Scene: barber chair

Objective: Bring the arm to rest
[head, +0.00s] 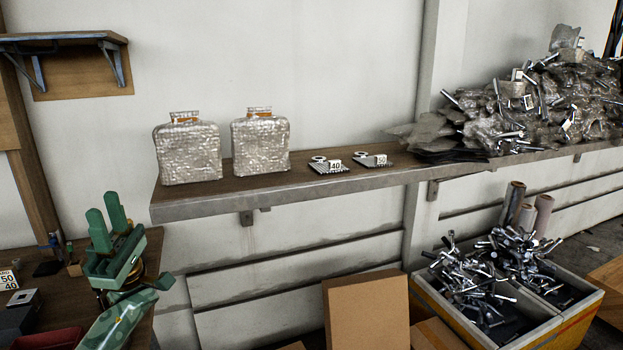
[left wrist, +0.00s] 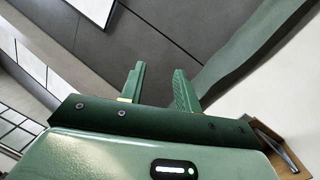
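My left gripper (head: 106,214) is green and points upward at the lower left of the head view, above a dark wooden table. Its two fingers stand apart with nothing between them. In the left wrist view the gripper (left wrist: 158,85) shows the same open gap against the grey ceiling. My left forearm comes in from the bottom left of the head view. My right gripper is not in either view.
Below stand a cardboard box (head: 366,310) and a bin of metal parts (head: 560,325). The table (head: 70,300) carries small items.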

